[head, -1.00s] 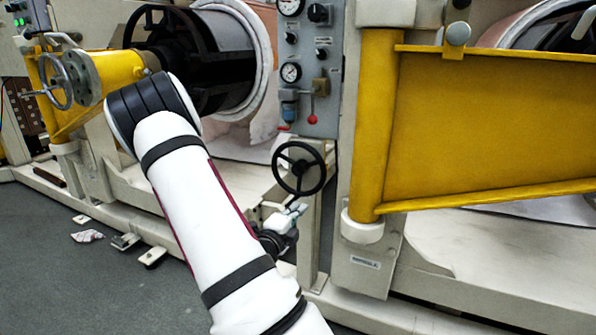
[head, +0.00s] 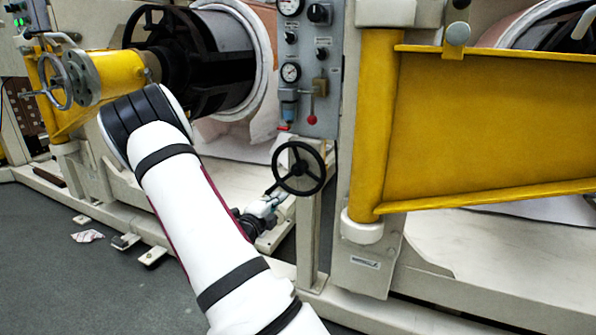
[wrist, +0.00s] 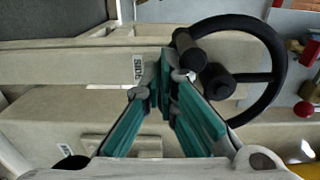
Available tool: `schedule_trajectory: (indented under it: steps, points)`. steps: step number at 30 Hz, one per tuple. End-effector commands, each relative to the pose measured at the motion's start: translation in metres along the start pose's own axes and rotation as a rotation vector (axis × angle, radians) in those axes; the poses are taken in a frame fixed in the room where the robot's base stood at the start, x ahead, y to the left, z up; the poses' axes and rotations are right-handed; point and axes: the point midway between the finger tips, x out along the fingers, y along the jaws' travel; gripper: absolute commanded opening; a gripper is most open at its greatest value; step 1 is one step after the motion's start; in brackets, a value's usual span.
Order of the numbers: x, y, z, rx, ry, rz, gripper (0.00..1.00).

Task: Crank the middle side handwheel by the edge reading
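The black handwheel (head: 299,168) stands on a pale post at the middle of the machine in the head view. In the wrist view the wheel (wrist: 272,60) is right of centre, with a dark hub and a short dark grip near its left rim. My gripper (head: 272,198) is just left of and below the wheel in the head view. In the wrist view its teal-padded fingers (wrist: 160,85) come together at the tips, with nothing visible held between them. The tips overlap the wheel's left side in the picture; contact cannot be told.
A gauge panel (head: 308,70) with a red knob stands above the wheel. A large yellow frame (head: 480,125) is to its right. A grey handwheel (head: 55,80) is at the far left.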

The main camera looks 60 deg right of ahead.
Motion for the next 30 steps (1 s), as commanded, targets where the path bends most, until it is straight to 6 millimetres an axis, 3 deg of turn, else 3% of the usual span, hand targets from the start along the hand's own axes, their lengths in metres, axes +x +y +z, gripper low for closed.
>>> schedule_trajectory:
  steps: [6, 14, 30]
  points:
    - [-0.001, -0.016, 0.024, 0.004, -0.004, -0.003, 0.0]
    - [0.0, -0.044, 0.04, 0.003, -0.001, -0.004, 0.0]
    - [0.0, -0.095, 0.047, 0.003, 0.001, -0.006, 0.0]
